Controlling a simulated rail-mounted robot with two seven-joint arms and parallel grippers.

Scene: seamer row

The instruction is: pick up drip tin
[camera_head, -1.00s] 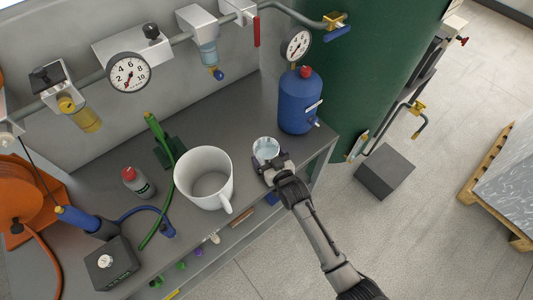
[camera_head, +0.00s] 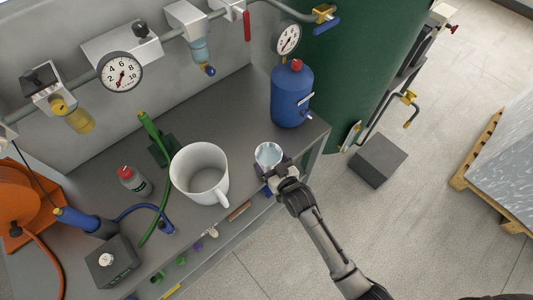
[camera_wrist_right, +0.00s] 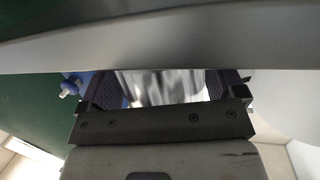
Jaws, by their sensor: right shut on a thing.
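The drip tin (camera_head: 268,154) is a small shiny metal cup near the front right edge of the grey bench, right of the big white mug. My right gripper (camera_head: 270,168) is shut on it from the front, and the tin looks upright. In the right wrist view the tin's bright metal side (camera_wrist_right: 162,88) fills the space between the two dark fingers, with a pale grey band across the top of the picture. I cannot tell exactly how far the tin is above the bench. My left gripper is not in view.
A white mug (camera_head: 198,174) stands left of the tin. A blue tank (camera_head: 292,98) with a gauge stands behind it. A red-capped bottle (camera_head: 130,180) and a green hose (camera_head: 155,220) are further left. Bare bench top (camera_head: 235,115) lies behind the tin.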

